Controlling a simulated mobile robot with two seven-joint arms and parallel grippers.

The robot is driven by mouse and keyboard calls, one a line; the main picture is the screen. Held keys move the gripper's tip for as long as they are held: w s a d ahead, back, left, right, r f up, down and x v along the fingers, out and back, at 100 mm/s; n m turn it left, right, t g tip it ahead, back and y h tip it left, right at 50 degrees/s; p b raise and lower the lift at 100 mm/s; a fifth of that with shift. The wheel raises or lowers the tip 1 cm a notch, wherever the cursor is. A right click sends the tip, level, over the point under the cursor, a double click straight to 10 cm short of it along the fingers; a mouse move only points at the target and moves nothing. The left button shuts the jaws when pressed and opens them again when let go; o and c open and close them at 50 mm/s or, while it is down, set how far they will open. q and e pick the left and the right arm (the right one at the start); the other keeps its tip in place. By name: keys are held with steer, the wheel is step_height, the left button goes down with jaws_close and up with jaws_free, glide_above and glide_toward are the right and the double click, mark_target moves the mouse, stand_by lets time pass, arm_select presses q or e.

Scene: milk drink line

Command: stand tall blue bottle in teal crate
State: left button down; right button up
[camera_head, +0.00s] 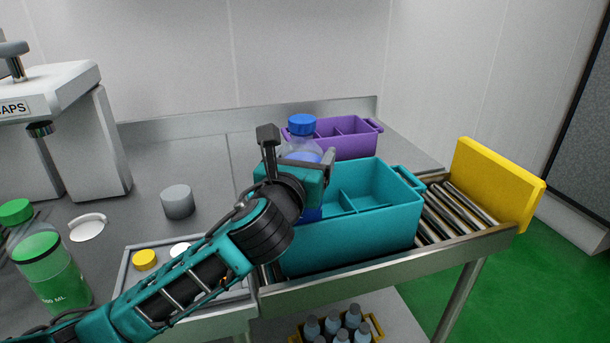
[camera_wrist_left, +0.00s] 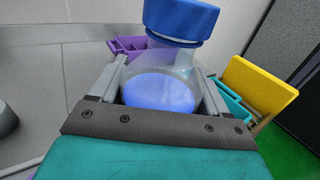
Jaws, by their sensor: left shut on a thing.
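The tall blue bottle (camera_head: 302,138) is clear with a blue cap and blue liquid inside. It also shows large in the left wrist view (camera_wrist_left: 162,88). My left gripper (camera_head: 296,165) is shut on the bottle, which looks upright. The teal crate (camera_head: 350,248) stands on the roller conveyor, with inner dividers visible. The bottle is at the crate's left end in the head view; its lower part is mostly hidden by my gripper and arm, so I cannot tell whether its base touches the crate floor. The crate's edge shows in the wrist view (camera_wrist_left: 232,103). My right gripper is not in view.
A purple crate (camera_head: 347,143) stands behind the teal one. A yellow end plate (camera_head: 497,185) closes the conveyor (camera_head: 465,212) at right. A green bottle (camera_head: 47,262), a grey cylinder (camera_head: 177,201) and a tray with caps (camera_head: 128,283) are at left. Small bottles (camera_head: 340,327) sit below.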

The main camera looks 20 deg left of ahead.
arm_select(q)
step_height(320, 180, down, 3)
steer(key=shift+r+b, duration=0.15)
steer(key=shift+b, duration=0.15)
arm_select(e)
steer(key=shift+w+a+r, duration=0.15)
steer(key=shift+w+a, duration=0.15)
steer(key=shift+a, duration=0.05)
arm_select(q)
steer(key=shift+f, duration=0.6)
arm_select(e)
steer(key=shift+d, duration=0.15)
arm_select(q)
jaws_free()
steer(key=shift+f, duration=0.1)
